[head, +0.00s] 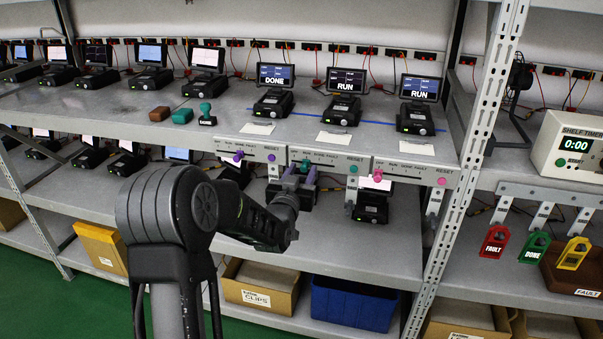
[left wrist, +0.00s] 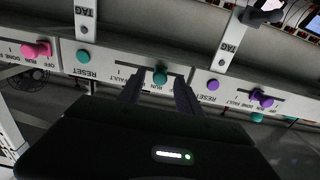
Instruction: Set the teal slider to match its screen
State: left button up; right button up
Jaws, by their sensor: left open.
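The teal slider (head: 305,166) is on the middle panel of the shelf's front edge; its knob (left wrist: 160,77) also shows in the left wrist view, which is upside down. The knob appears near the RUN end, though its exact label is hard to read. My left gripper (head: 299,177) is open in front of it. In the left wrist view its fingertips (left wrist: 158,92) lie on either side of the knob, with gaps between. The middle device's screen (head: 345,82) above this panel reads RUN. My right gripper is not in view.
A purple slider (head: 239,156) sits left, under a DONE screen (head: 275,75). A pink slider (head: 378,175) sits right, under another RUN screen (head: 420,88). A teal reset button (head: 353,168) is on the middle panel. More devices stand on the shelf below, behind the gripper.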

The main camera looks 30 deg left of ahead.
pick_arm(q)
jog(key=b+v, duration=0.2)
jog(key=v, duration=0.5)
jog(key=shift+s+d, duration=0.15)
jog(key=shift+s, duration=0.25)
jog(key=shift+f, duration=0.1)
jog(key=s+d+f+g+h, duration=0.35)
jog(key=d+f, duration=0.55)
jog(key=f, duration=0.5)
jog(key=s+d+f+g+h, duration=0.3)
jog(key=d+f+g, duration=0.2)
jog(key=d+f, duration=0.6)
jog(key=s+d+f+m+g+h, duration=0.1)
jog(key=s+d+f+g, duration=0.3)
jog(key=s+d+f, duration=0.4)
jog(key=s+d+f+m+g+h, duration=0.1)
jog(key=s+d+f+g, duration=0.3)
jog(key=s, duration=1.1)
jog(key=d+f+h, duration=0.1)
jog(key=d+f, duration=0.2)
jog(key=f, duration=0.2)
jog(key=shift+d+f, duration=0.3)
jog(key=shift+d, duration=0.05)
